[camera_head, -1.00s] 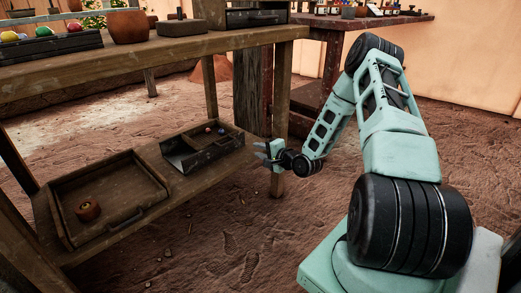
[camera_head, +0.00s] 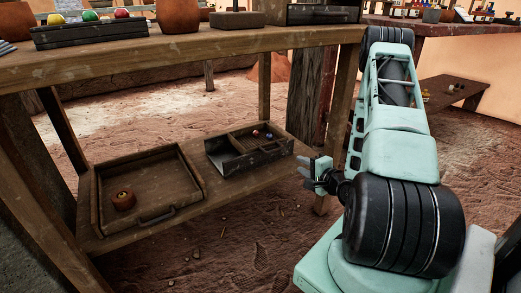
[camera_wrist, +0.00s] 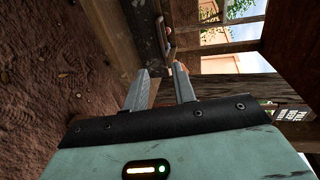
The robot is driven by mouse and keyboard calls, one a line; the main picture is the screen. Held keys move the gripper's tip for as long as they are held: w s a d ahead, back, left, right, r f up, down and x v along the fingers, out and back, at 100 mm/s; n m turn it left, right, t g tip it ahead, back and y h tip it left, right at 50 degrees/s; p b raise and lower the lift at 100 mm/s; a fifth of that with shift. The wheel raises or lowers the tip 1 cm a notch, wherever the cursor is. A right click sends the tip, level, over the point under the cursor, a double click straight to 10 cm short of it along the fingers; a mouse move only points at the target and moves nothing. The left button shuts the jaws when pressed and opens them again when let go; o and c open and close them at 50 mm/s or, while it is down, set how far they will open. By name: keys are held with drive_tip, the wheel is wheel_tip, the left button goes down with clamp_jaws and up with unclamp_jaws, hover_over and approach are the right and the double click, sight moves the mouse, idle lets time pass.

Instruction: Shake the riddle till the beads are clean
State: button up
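A shallow tray with a front handle (camera_head: 172,207) lies on the low shelf in the head view. A small brown round piece with a dark hole (camera_head: 123,200) sits inside it. Right of it, a dark divided box (camera_head: 234,163) holds a few small red and blue beads (camera_head: 262,134). I cannot tell for sure which is the riddle. My gripper (camera_head: 306,167) is open and empty, just right of the divided box and apart from it. In the wrist view my two fingers (camera_wrist: 160,88) stand apart, with a dark box side and small handle (camera_wrist: 169,42) beyond the tips.
The worktop (camera_head: 185,48) overhangs the low shelf (camera_head: 213,196), with a post (camera_head: 340,110) close by my arm. On top stand a dark case with coloured balls (camera_head: 88,34) and a clay pot (camera_head: 178,15). Floor in front is open.

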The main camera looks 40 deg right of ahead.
sight(275, 151)
drive_tip(key=b+x, duration=0.3)
drive_tip(key=x, duration=0.5)
drive_tip(key=b+x, duration=0.4)
drive_tip(key=x, duration=0.4)
drive_tip(key=shift+a+f, duration=0.15)
drive_tip(key=shift+f, duration=0.1)
drive_tip(key=shift+w, duration=0.6)
clamp_jaws()
